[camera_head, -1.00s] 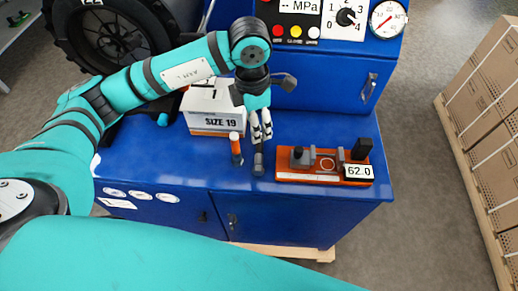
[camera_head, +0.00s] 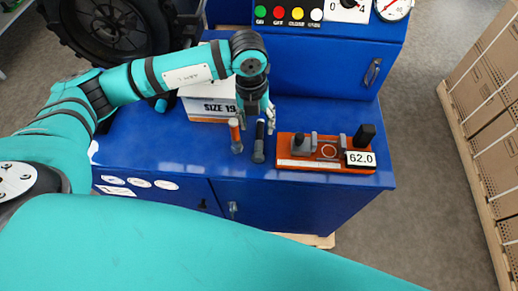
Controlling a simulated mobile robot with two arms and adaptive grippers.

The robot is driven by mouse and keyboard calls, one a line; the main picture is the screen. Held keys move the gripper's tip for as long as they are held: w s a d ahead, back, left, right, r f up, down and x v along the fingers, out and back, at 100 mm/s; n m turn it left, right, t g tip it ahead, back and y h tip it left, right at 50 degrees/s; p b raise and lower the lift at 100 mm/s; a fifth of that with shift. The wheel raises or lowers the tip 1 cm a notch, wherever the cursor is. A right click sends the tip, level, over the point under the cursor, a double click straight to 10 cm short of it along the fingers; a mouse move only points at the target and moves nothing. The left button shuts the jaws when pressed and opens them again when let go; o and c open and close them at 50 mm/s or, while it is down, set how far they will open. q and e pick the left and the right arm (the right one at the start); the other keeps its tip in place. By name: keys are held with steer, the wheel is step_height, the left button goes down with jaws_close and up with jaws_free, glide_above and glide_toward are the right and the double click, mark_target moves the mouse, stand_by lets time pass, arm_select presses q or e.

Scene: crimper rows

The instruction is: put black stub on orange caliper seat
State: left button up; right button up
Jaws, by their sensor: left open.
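The black stub (camera_head: 259,142) stands upright on the blue bench top, black above with a grey lower end. My left gripper (camera_head: 257,121) is open, pointing down, with one finger on each side of the stub's upper part; I cannot tell whether they touch it. The orange caliper (camera_head: 285,164) lies to the right, with grey jaws, a black block at its right end and a 62.0 display (camera_head: 360,159). A pale ring mark (camera_head: 328,151) shows on its seat between the jaws. My right gripper is not in view.
An orange-topped stub (camera_head: 235,134) stands close on the left of the black one. A white SIZE 19 box (camera_head: 208,108) is behind it. The blue control panel (camera_head: 320,63) rises at the back. The bench (camera_head: 150,150) is clear at the left.

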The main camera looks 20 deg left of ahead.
mark_target(259, 141)
arm_select(q)
steer(key=f+b, duration=0.1)
steer(key=f, duration=0.2)
steer(key=f+b, duration=0.1)
steer(key=f, duration=0.1)
steer(key=f+b, duration=0.2)
steer(key=f, duration=0.1)
steer(key=shift+d+f, duration=0.3)
steer(key=shift+d, duration=0.05)
steer(key=shift+r, duration=0.1)
jaws_close()
